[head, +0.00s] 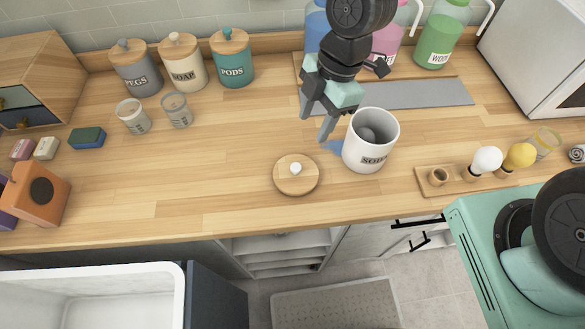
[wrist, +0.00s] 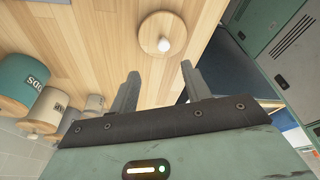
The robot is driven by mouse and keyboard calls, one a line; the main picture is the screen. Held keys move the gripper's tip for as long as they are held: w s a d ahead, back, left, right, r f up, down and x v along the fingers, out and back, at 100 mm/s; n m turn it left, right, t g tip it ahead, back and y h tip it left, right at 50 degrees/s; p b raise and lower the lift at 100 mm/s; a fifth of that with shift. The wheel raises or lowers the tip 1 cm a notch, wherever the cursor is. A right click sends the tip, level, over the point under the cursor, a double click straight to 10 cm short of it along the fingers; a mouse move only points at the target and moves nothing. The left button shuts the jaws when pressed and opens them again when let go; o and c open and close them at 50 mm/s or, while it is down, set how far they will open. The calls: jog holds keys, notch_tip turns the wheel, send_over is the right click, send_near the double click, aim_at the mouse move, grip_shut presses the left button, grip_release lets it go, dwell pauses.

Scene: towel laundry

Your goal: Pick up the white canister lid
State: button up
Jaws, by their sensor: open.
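The canister lid (head: 296,175) is a round wooden disc with a white knob. It lies flat on the wooden counter (head: 190,190), left of and nearer than the open white canister marked SODA (head: 365,155). Something grey and rounded (head: 367,135) shows inside the canister. My gripper (head: 316,126) is open and empty above the counter, close to the canister's left side and beyond the lid. In the wrist view the lid (wrist: 152,33) lies ahead of my open fingertips (wrist: 160,70), apart from them.
Lidded canisters marked PEGS (head: 137,75), SOAP (head: 185,70) and PODS (head: 233,65) stand at the back left. Two glass cups (head: 178,110) stand before them. The counter left of the lid is clear.

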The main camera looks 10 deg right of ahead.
jog(key=p, duration=0.1)
send_over(296, 166)
jog(key=w+d, duration=0.1)
jog(key=d, duration=0.1)
notch_tip(296, 166, down, 7)
jog(key=shift+w, duration=0.1)
jog(key=p+x, duration=0.1)
jog(key=x, duration=0.1)
jog(key=p+x, duration=0.1)
jog(key=x, duration=0.1)
jog(key=shift+s+a, duration=0.2)
jog(key=shift+s, duration=0.2)
jog(key=shift+a+f+p, duration=0.1)
jog(key=shift+f+p, duration=0.2)
jog(key=shift+f, duration=0.2)
grip_shut()
